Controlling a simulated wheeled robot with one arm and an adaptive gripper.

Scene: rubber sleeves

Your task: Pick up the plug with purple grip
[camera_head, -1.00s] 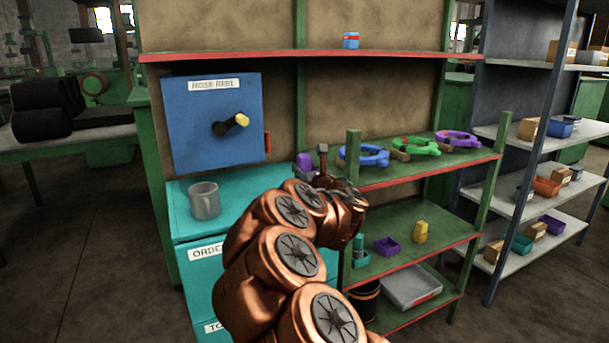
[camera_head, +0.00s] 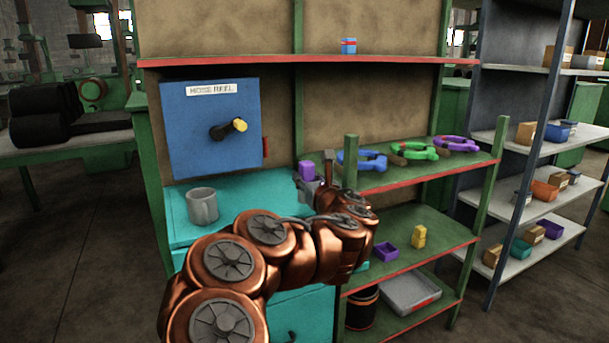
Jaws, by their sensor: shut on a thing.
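The plug with purple grip (camera_head: 306,168) shows as a small purple block above the right end of the teal cabinet top, just left of the green shelf post. My gripper (camera_head: 309,184) is at its lower part, shut on it. The plug's lower end is hidden by the gripper, and I cannot tell whether it touches the cabinet top.
A grey mug (camera_head: 202,206) stands on the teal cabinet (camera_head: 255,190), below the blue hose reel box (camera_head: 211,128). Blue (camera_head: 361,161), green (camera_head: 413,151) and purple (camera_head: 456,144) ring-shaped tools lie on the shelf at right. A purple bin (camera_head: 386,251) and a yellow object (camera_head: 418,237) are lower.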

